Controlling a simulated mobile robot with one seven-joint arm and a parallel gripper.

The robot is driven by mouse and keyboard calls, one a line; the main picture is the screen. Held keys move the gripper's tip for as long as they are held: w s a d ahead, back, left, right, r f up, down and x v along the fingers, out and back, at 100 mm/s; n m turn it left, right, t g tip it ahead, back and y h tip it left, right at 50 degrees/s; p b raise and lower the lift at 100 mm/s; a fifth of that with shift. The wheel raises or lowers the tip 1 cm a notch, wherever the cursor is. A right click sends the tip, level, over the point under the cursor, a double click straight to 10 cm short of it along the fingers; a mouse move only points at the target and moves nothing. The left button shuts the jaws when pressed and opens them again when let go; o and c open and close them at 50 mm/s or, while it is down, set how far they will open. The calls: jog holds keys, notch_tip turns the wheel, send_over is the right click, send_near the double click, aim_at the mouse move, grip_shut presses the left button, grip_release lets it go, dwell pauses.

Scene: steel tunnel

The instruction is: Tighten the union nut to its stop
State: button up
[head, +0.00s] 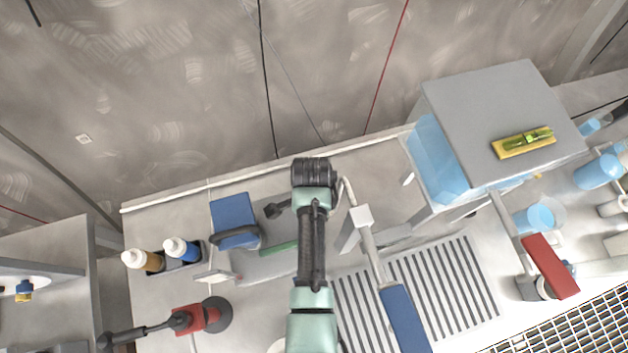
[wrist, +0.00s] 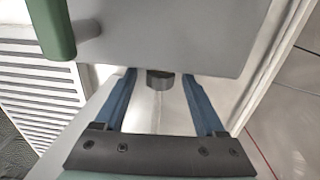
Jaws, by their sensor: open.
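In the wrist view, my gripper (wrist: 160,77) is open, with its two blue fingers apart. A short dark round piece (wrist: 160,79), which may be the union nut, shows between the fingertips at the edge of a grey panel (wrist: 175,35). I see a gap on each side of it, and the fingers do not appear to touch it. A thin pale line runs below it. In the head view my arm covers the gripper and this piece, so I cannot confirm the nut there.
A green handle (wrist: 52,25) sits left of the fingers in the wrist view. In the head view, a slatted grille (head: 440,285) and a blue-handled lever (head: 405,318) lie right of my arm. Two bottles (head: 150,260) and a red tool (head: 188,319) are at left.

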grip_shut()
jog(key=shift+w, duration=0.1)
jog(key=shift+w+f+g+h+b, duration=0.15)
jog(key=shift+g+h+b, duration=0.35)
jog(key=shift+g, duration=0.6)
jog(key=shift+g+b, duration=0.3)
jog(key=shift+g, duration=0.1)
grip_release()
